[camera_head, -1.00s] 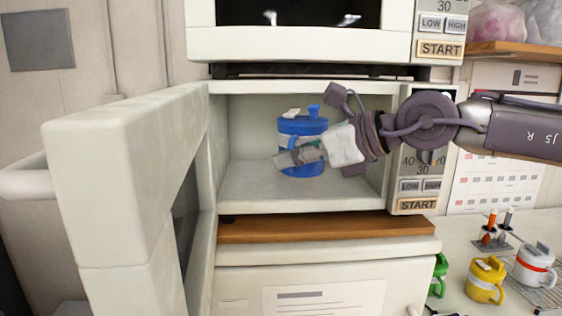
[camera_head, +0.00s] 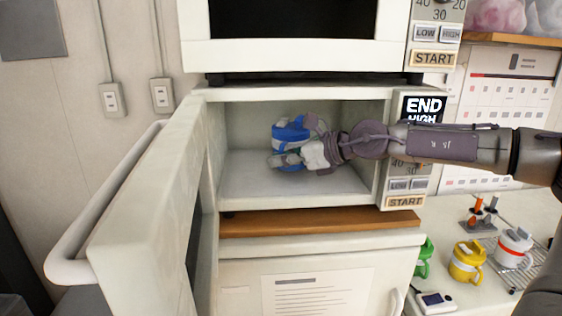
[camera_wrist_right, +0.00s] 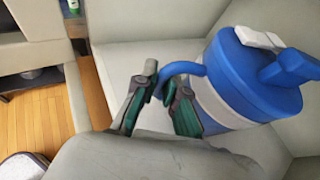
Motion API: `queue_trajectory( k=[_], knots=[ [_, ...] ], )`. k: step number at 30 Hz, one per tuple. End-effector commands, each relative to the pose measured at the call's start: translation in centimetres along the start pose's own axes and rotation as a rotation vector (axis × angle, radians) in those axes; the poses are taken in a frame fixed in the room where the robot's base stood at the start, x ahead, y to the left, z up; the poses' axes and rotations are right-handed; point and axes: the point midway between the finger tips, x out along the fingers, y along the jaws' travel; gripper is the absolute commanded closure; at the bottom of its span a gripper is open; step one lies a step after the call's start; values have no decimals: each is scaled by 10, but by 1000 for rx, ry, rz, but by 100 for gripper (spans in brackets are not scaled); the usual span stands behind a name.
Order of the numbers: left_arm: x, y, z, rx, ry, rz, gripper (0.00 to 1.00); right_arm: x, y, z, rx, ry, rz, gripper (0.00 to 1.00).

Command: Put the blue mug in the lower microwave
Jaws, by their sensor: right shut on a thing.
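The blue mug (camera_head: 290,134), with a blue lid and a pale band, is inside the lower microwave (camera_head: 300,196) in the head view. The microwave door (camera_head: 150,215) stands open to the left. My right gripper (camera_head: 281,160) reaches into the cavity from the right, at the near side of the mug. In the right wrist view the gripper (camera_wrist_right: 160,98) is shut on the handle of the mug (camera_wrist_right: 240,80). The mug appears close to upright; I cannot tell whether its base touches the cavity floor. My left gripper is not in view.
An upper microwave (camera_head: 300,55) sits directly above. A yellow mug (camera_head: 466,262), a white mug (camera_head: 514,248) and a green mug (camera_head: 425,258) stand on the counter at the lower right. A wooden board (camera_head: 320,223) lies under the lower microwave.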

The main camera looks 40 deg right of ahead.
Motion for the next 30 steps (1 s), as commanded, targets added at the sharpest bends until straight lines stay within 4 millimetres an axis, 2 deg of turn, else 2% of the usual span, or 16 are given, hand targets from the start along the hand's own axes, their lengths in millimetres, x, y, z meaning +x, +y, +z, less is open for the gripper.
queue_trajectory(
  k=[1,3,6,22,23,27,30],
  knots=[
    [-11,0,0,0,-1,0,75,2,0,-4,1,-1,0,100],
    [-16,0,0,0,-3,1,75,6,0,-14,1,-2,0,100],
    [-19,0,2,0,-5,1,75,11,-4,-17,-1,-4,-2,100],
    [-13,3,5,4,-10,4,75,15,-6,-23,-5,-6,-3,100],
    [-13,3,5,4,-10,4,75,15,-5,-25,-1,0,-1,88],
    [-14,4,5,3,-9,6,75,15,-6,-24,-1,0,-1,65],
    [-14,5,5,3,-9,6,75,15,-6,-24,-1,0,-1,65]
  ],
)
